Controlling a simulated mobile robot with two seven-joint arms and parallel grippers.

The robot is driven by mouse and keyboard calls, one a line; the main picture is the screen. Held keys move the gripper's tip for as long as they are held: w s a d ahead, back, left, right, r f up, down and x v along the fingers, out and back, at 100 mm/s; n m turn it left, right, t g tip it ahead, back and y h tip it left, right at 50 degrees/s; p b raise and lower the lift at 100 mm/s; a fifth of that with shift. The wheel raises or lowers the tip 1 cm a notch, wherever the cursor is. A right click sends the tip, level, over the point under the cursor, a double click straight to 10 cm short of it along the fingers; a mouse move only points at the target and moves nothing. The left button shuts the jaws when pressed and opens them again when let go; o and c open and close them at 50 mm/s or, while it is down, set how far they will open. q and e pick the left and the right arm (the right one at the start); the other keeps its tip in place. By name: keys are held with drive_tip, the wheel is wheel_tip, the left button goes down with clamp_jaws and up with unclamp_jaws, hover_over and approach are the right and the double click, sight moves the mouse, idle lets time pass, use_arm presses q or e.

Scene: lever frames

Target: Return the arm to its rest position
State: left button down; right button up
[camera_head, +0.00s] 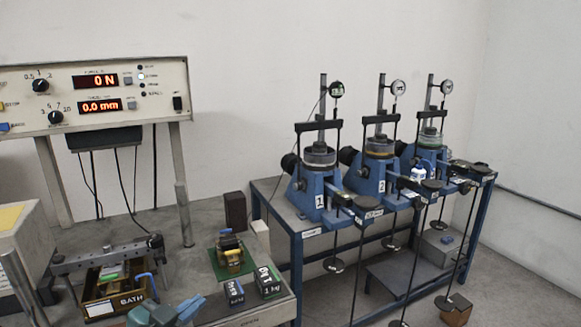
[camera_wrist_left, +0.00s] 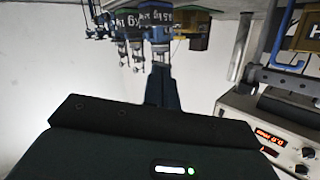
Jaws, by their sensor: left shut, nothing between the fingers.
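My left gripper (camera_head: 190,304) shows at the bottom of the head view, blue-grey, low over the front of the left bench. It is just right of the BATH tray and left of the weights. In the left wrist view its blue fingers (camera_wrist_left: 161,75) stand together beyond the dark wrist housing, shut with nothing between them. Most of the left arm is outside the head view. My right gripper is in neither view.
Weights (camera_head: 268,282), a green-based block (camera_head: 230,258) and the BATH tray (camera_head: 113,306) crowd the bench. The instrument panel (camera_head: 155,78) reads 0 N and 0.0 mm. Blue lever frames (camera_head: 316,190) with hanging rods stand on the right table. Open air lies above the bench.

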use_arm(q)
drive_tip(key=s+d+f+n+g+y, duration=0.2)
drive_tip(key=s+f+n+g+y, duration=0.1)
drive_tip(key=s+f, duration=1.8)
wheel_tip(320, 180, down, 3)
drive_tip(key=shift+s+d+r+n+g, duration=0.1)
drive_tip(key=shift+s+d+n+g, duration=0.25)
drive_tip(key=shift+n+g, duration=0.45)
drive_tip(key=shift+w+y, duration=0.1)
drive_tip(key=shift+y, duration=0.2)
